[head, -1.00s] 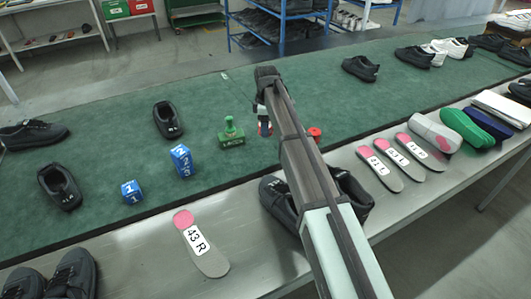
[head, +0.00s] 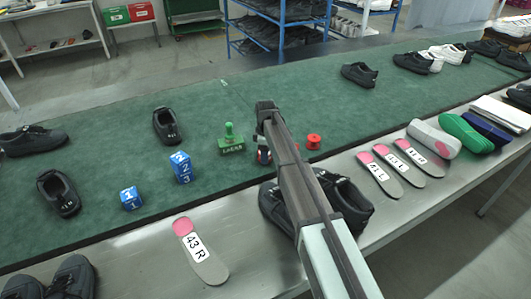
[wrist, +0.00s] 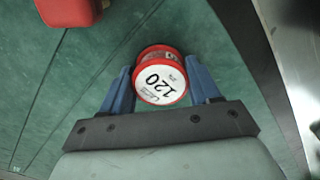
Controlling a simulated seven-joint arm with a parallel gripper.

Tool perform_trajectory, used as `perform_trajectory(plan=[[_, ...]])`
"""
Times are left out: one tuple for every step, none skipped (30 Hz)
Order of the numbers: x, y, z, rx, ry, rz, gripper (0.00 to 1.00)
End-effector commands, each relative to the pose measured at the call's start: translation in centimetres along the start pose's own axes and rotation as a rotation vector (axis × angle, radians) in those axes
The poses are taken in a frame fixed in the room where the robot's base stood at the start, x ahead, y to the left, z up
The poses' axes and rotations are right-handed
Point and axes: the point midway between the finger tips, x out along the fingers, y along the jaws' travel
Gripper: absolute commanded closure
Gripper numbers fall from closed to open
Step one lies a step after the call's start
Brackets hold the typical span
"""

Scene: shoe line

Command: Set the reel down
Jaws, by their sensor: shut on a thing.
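A red reel (wrist: 163,76) with a white end label reading 120 sits between the two blue fingers of my gripper (wrist: 163,88) in the wrist view. The fingers are shut on its sides, and its label faces the wrist camera. In the head view the gripper (head: 264,155) is low over the green belt (head: 215,95), right of the green stamp. My arm hides most of the reel there. I cannot tell whether the reel touches the belt.
A green stamp (head: 231,138) stands left of the gripper, and a small red object (head: 314,141) stands to its right. Blue number blocks (head: 181,167) and black shoes (head: 167,126) lie further left. The belt beyond the gripper is clear.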

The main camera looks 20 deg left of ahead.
Motion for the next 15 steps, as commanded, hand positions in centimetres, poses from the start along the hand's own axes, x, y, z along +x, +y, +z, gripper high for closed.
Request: perform_trajectory(plan=[[-0.04,0.01,-0.01,0.000,0.000,0.001,0.69],[-0.06,0.01,-0.01,0.000,0.000,0.001,0.69],[-0.07,0.02,-0.01,0.000,0.000,0.001,0.69],[-0.07,0.01,-0.01,0.000,0.000,0.001,0.69],[-0.07,0.01,-0.01,0.000,0.000,0.000,0.69],[-0.05,0.02,-0.01,0.000,0.000,0.000,0.69],[0.00,0.01,0.00,0.000,0.000,0.000,0.69],[0.07,0.01,0.00,0.000,0.000,0.000,0.69],[0.18,0.01,0.00,0.000,0.000,0.000,0.69],[0.25,0.01,0.00,0.000,0.000,0.000,0.69],[0.21,0.01,0.00,0.000,0.000,0.000,0.36],[0.20,0.01,0.00,0.000,0.000,0.000,0.32],[0.20,0.01,0.00,0.000,0.000,0.000,0.29],[0.19,0.01,0.00,0.000,0.000,0.000,0.26],[0.19,0.01,0.00,0.000,0.000,0.000,0.22]])
